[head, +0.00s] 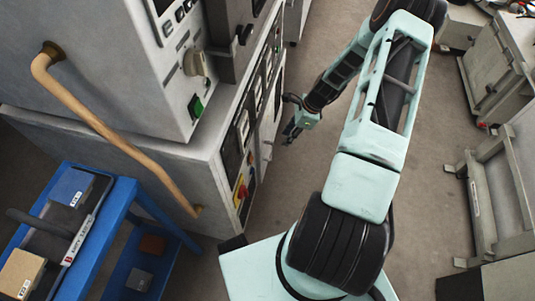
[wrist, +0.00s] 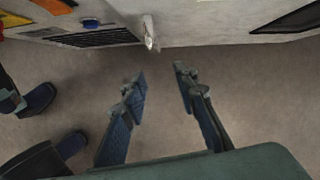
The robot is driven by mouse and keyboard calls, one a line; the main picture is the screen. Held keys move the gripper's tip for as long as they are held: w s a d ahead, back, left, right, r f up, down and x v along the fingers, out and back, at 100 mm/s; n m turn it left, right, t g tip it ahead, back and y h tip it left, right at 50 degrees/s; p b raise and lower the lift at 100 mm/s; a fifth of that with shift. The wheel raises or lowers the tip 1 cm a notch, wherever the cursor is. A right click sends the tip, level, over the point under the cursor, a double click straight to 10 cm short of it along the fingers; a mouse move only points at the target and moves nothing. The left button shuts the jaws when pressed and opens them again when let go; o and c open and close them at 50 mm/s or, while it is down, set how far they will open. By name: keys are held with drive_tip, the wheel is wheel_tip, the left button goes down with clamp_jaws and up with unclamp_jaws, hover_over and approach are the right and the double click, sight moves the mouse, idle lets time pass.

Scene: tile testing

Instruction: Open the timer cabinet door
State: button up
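A grey cabinet (head: 150,165) with dials, switches and buttons on its right-hand face stands at the left in the head view. I cannot tell which part of that face is the timer cabinet door. In the wrist view the cabinet face (wrist: 215,28) runs along the top edge. A small pale handle-like piece (wrist: 149,32) sticks out from it, beside a dark grille. My gripper (wrist: 160,78) is open and empty, its two fingers apart over the floor, short of the pale piece. In the head view my gripper (head: 290,134) is to the right of the cabinet face, small and dark.
A blue cart (head: 120,200) with boxes stands at the lower left, by a wooden rail (head: 115,135) on the cabinet. Grey machines (head: 495,75) line the right side. Bare floor (head: 265,185) lies between. Dark blue shapes (wrist: 40,98), unclear, show at the wrist view's left.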

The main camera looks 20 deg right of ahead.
drive_tip(key=a, duration=0.1)
drive_tip(key=b, duration=0.3)
approach(272, 159)
drive_tip(key=a+f, duration=0.1)
drive_tip(key=w+a+f, duration=0.1)
drive_tip(key=f, duration=0.1)
drive_tip(key=w+f, duration=0.1)
drive_tip(key=shift+a+f, duration=0.3)
drive_tip(key=shift+a, duration=0.1)
clamp_jaws()
